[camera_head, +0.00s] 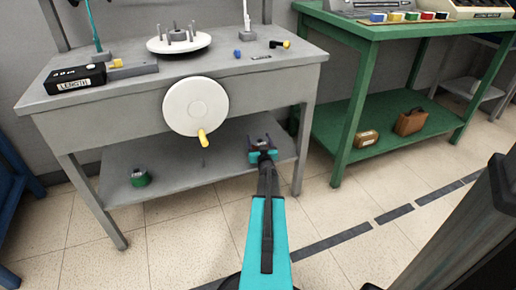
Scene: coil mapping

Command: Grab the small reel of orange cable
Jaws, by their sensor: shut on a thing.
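My gripper (262,142) is at the end of my teal arm, in front of the right part of the grey workbench's lower shelf (205,172). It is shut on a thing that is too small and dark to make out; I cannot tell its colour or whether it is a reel. Several small coloured reels (395,17) stand in a row on the green table (345,20). I cannot surely tell an orange one among them. A green reel (139,178) sits on the left of the grey lower shelf.
The grey workbench (220,68) carries a black LENGTH box (75,80), a white turntable (178,43) and small parts. A white wheel with a yellow handle (195,106) juts from its front. A brown case (411,121) and a small box (366,139) lie on the green lower shelf.

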